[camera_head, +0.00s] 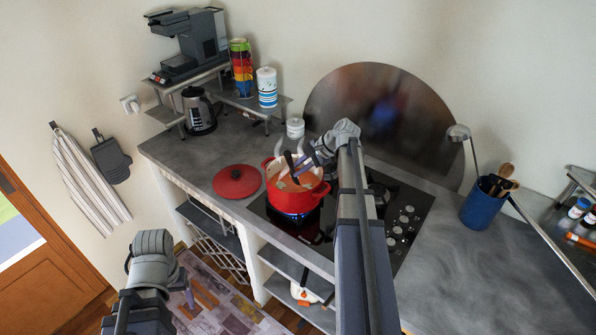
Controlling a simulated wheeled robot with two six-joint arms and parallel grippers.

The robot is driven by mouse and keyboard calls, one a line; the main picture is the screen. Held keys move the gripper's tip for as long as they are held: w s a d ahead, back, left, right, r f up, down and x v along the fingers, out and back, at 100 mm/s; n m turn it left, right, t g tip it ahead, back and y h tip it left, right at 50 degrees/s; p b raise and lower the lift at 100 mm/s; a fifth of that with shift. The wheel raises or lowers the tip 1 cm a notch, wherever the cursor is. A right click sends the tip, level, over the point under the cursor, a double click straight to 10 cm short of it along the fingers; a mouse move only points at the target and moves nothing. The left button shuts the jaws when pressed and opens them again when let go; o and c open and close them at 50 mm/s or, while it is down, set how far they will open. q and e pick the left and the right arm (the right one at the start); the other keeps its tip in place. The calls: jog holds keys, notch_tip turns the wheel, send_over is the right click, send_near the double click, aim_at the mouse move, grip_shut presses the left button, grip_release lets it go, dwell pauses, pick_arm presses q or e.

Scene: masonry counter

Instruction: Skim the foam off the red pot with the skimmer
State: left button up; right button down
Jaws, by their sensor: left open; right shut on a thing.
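My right gripper (309,160) is above the pot's back right rim, shut on the skimmer (290,162). The skimmer's dark handle shows beside the fingers and leans down over the pot. Its lower end is too small and hidden to tell whether it touches the liquid. Foam is hard to make out. My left gripper (183,282) is open and empty at the lower left, in front of the counter and away from the pot.
The red lid (237,182) lies on the counter left of the pot. A white lidded jar (295,128) stands behind. A blue utensil crock (481,207), holding a ladle and wooden spoons, stands right of the cooktop (405,215). The right counter's front is clear.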

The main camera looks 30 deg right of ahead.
jog(key=shift+w+d+f+b, duration=0.25)
jog(key=shift+w+f+b, duration=0.1)
jog(key=shift+f+b, duration=0.2)
jog(key=shift+w+d+f+b, duration=0.3)
jog(key=shift+f+b, duration=0.1)
jog(key=shift+f, duration=0.25)
jog(key=shift+s, duration=0.1)
